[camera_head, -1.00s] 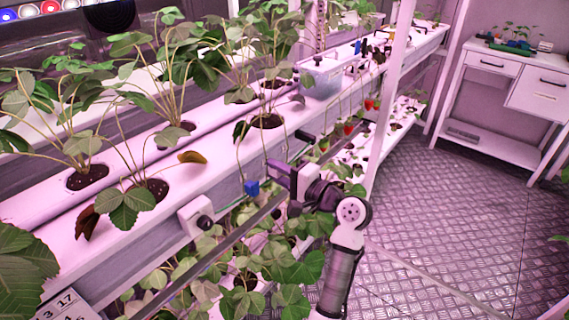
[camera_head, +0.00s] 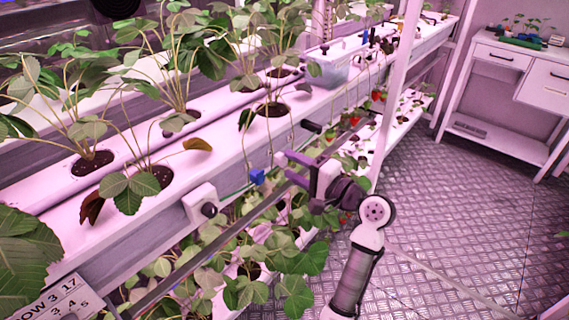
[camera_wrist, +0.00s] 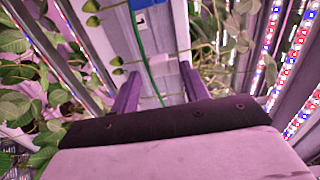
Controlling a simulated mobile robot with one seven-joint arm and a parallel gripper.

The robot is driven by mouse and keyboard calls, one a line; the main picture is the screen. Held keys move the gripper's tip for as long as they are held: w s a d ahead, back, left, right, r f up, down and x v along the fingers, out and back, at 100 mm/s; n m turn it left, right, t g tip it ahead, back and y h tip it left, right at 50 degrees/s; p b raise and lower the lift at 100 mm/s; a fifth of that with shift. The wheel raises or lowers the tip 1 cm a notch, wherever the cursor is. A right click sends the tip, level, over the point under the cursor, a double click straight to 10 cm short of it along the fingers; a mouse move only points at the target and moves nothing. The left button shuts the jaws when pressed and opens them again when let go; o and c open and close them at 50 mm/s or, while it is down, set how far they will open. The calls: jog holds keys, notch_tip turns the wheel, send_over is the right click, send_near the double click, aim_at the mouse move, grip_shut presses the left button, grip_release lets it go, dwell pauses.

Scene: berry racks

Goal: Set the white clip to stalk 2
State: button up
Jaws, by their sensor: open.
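My gripper (camera_head: 286,166) is open beside the front face of the near white gutter (camera_head: 226,170), with nothing seen held in the head view. In the wrist view its two fingers (camera_wrist: 158,84) stand apart, and a thin green line passes between them. A small pale block (camera_wrist: 163,66) shows just beyond the fingers; I cannot tell if it is the white clip. A blue clip (camera_head: 257,177) sits at the gutter's front, left of my fingertips. Thin stalks hang over the gutter edge near the gripper; no number for stalk 2 is readable there.
A rail (camera_head: 235,228) runs along the gutter's front below my gripper. A white box with a black knob (camera_head: 198,204) is fixed on the gutter. A clear bin (camera_head: 328,70) stands farther back. A rack post (camera_head: 398,90) rises right of the gripper. The floor at right is clear.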

jog(key=b+v, duration=0.1)
jog(key=v, duration=0.9)
jog(key=shift+b, duration=0.3)
